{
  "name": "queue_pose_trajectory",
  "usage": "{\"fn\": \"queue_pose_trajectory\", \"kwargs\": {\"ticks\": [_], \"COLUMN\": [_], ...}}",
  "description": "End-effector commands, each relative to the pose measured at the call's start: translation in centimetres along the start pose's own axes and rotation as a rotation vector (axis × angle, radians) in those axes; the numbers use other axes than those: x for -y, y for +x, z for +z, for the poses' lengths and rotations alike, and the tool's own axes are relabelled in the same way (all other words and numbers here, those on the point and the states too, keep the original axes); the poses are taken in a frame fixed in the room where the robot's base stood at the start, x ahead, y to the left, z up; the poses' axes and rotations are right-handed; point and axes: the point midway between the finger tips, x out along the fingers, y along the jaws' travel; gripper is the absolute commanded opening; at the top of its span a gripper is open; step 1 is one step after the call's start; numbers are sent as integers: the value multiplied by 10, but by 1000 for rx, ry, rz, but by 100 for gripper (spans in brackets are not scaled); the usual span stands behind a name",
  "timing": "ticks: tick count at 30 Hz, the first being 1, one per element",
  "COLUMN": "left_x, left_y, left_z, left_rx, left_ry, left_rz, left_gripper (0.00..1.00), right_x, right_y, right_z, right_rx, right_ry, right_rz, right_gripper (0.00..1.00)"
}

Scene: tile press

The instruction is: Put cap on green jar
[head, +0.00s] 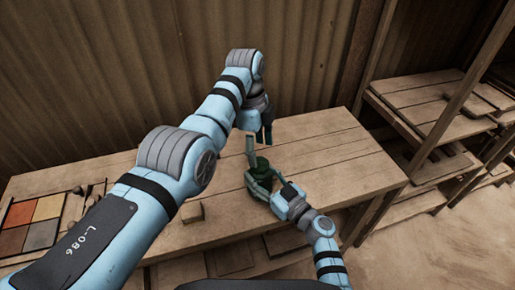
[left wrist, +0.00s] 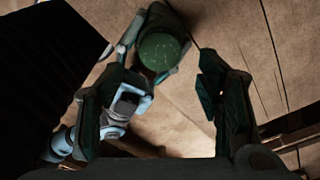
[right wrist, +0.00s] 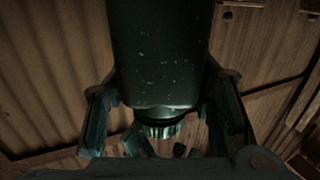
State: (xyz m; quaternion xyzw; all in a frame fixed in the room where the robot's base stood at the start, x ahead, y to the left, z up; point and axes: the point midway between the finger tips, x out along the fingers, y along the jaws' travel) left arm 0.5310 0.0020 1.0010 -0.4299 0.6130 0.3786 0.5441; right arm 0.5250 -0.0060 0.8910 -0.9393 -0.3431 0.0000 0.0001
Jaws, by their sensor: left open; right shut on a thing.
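The dark green jar (head: 261,166) is above the bench in the head view, and it also shows in the left wrist view (left wrist: 163,20) and close up in the right wrist view (right wrist: 158,55). My right gripper (head: 268,180) is shut around its body. A ribbed, greenish cap (right wrist: 160,131) shows at the jar's neck end; its round top faces the left wrist camera (left wrist: 158,51). I cannot tell how tightly it sits. My left gripper (head: 259,141) is open and empty, just above the jar, with fingers spread wide and apart from the cap.
The wooden bench (head: 340,160) is mostly clear to the right of the jar. A tray of coloured tiles (head: 33,222) lies at the far left, and a small wooden block (head: 192,212) near the front edge. Wooden shelves (head: 430,120) stand at the right; a corrugated wall is behind.

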Motion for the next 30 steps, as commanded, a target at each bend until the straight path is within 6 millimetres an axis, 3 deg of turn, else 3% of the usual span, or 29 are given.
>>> {"fn": "queue_pose_trajectory", "kwargs": {"ticks": [4, 6, 8, 16, 26, 27, 30], "left_x": [5, 10, 10, 7, -2, -2, -1], "left_y": [-12, -29, -40, -48, -33, -32, -30], "left_z": [-1, -4, -8, -11, -8, -8, -7], "left_rx": [8, 24, 43, 59, 28, -16, 20], "left_ry": [5, 17, -139, -1422, -3027, 3083, 2759], "left_rz": [-23, -41, -42, -88, -178, 185, 168], "left_gripper": [58, 58, 58, 58, 58, 58, 58], "right_x": [0, 0, 0, 0, 0, 0, 0], "right_y": [0, 0, 0, 0, 0, 0, 0], "right_z": [1, 1, 1, 1, 0, 0, 0], "right_rx": [2, 2, 2, 1, 1, 1, 1], "right_ry": [0, 0, 0, -1, -1, -1, -1], "right_rz": [0, 0, 0, 0, 0, 0, 0], "right_gripper": [0, 0, 0, 0, 0, 0, 0]}}
